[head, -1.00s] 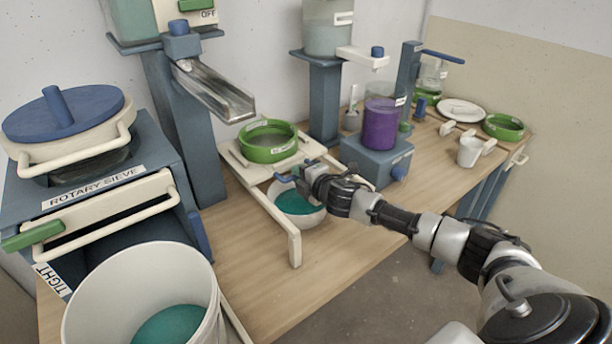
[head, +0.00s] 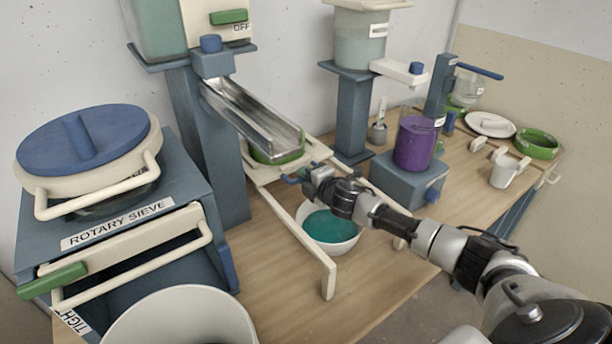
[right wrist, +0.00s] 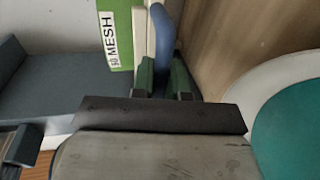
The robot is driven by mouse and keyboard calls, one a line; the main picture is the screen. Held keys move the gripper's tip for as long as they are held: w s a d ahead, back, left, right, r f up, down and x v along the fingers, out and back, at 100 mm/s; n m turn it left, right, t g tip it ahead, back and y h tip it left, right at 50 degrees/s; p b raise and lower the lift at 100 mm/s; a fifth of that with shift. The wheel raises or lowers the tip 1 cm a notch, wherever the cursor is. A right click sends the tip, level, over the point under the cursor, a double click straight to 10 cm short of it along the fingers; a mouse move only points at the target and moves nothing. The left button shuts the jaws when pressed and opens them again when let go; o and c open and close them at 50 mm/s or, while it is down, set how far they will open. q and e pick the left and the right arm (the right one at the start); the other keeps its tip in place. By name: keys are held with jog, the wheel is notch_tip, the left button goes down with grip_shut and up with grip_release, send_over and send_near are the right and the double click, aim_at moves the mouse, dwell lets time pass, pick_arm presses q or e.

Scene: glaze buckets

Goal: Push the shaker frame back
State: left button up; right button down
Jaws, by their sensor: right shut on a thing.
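The shaker frame is a cream tray (head: 259,174) on cream rails (head: 313,246), carrying a green mesh sieve (head: 274,156) and a blue handle (head: 288,180) at its front. The sieve sits under the lower end of the metal chute (head: 250,118), which partly hides it. My right gripper (head: 303,178) is at the front of the frame, shut on the handle. In the right wrist view the blue handle (right wrist: 161,38) stands between the green fingertips (right wrist: 164,78), beside the green sieve wall with its MESH label (right wrist: 120,45). My left gripper is not in view.
A white bowl of teal glaze (head: 331,227) stands below and in front of my gripper. A blue stand with a purple jar (head: 414,145) is to the right. The rotary sieve (head: 110,215) and a white bucket (head: 180,310) are at the left.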

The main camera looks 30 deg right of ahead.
jog(key=c, duration=1.1)
grip_release()
jog(key=shift+c, duration=0.2)
jog(key=b+v, duration=0.1)
jog(key=v, duration=0.9)
jog(key=shift+s, duration=0.4)
